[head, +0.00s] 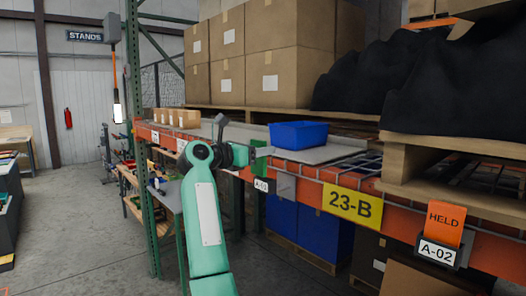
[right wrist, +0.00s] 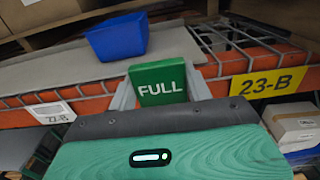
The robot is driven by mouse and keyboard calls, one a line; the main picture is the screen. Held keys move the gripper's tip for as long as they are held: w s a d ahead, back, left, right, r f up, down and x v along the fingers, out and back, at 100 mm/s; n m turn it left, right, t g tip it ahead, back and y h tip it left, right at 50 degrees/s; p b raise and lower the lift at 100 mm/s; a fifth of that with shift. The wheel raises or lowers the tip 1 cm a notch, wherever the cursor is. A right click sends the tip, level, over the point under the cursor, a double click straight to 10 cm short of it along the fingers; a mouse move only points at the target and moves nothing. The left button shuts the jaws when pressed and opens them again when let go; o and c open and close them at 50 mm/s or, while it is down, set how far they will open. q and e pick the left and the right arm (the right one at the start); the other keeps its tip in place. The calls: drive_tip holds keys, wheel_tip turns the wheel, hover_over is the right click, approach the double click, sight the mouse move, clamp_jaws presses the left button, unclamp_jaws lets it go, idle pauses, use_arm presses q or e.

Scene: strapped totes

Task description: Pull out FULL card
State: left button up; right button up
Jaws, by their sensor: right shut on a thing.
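The green FULL card (right wrist: 158,83) is upright in the right wrist view, its white lettering facing me. My right gripper (right wrist: 160,92) is shut on it, with a grey finger at each side edge. The card's lower end is hidden behind my gripper body. In the head view, my right gripper (head: 250,157) is at the orange shelf beam, and the green card (head: 261,160) shows just above the A-01 label (head: 262,186). I cannot tell whether the card's bottom still sits in a holder. My left gripper is out of view.
A blue bin (head: 298,134) stands on the shelf just behind the card. An orange HELD card (head: 445,222) stands above the A-02 label (head: 438,252) on the right. The yellow 23-B sign (head: 352,203) is on the beam (head: 490,255). Open floor lies at left.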

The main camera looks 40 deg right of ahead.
drive_tip(key=a+b, duration=0.1)
drive_tip(key=a, duration=0.6)
drive_tip(key=shift+s+a+b, duration=0.35)
drive_tip(key=shift+a+b, duration=0.05)
idle(0.3)
